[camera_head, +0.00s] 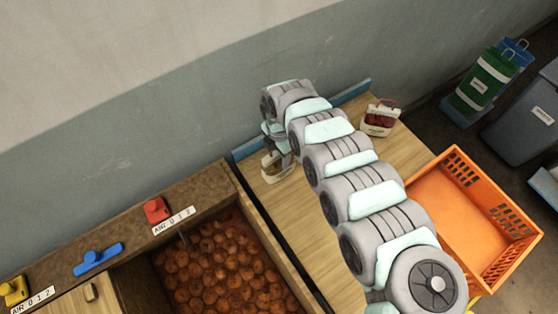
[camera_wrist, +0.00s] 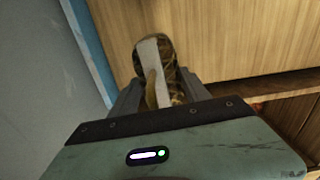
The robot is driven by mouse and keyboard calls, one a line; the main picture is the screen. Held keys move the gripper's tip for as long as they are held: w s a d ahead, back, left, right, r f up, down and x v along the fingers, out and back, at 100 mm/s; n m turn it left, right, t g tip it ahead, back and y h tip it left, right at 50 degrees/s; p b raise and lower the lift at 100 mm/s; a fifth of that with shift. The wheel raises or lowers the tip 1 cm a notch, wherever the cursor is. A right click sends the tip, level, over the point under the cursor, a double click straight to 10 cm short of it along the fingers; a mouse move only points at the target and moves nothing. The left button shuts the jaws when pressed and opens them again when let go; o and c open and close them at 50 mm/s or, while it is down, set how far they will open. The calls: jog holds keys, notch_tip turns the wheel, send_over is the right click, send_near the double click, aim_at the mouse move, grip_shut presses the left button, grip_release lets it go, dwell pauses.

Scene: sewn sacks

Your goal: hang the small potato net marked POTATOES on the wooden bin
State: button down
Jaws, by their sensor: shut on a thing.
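My gripper (camera_head: 279,152) is at the far end of the wooden table, beside the wall. It is shut on a small net (camera_head: 277,168) with a pale label band. In the wrist view the net (camera_wrist: 168,62) shows brown contents, and a pale strip or handle (camera_wrist: 154,88) runs between the fingers of my gripper (camera_wrist: 157,97). I cannot read the label, nor tell whether the net touches the table. The wooden bin (camera_head: 263,240), full of round brown produce, stands just left of the table. In the wrist view a wooden edge (camera_wrist: 270,88) lies right of the net.
A second small bag (camera_head: 381,117) with dark red contents stands at the table's back right. An orange crate (camera_head: 455,235) is at right. Red (camera_head: 156,210) and blue (camera_head: 98,258) valve handles sit on the ledge at left. The wall (camera_head: 160,125) is close behind.

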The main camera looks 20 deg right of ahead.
aim_at(279, 161)
notch_tip(279, 161, down, 3)
jog(key=shift+a+f, duration=0.1)
jog(key=shift+f, duration=0.7)
jog(key=shift+f, duration=0.15)
jog(key=c, duration=0.5)
grip_release()
jog(key=shift+w, duration=0.1)
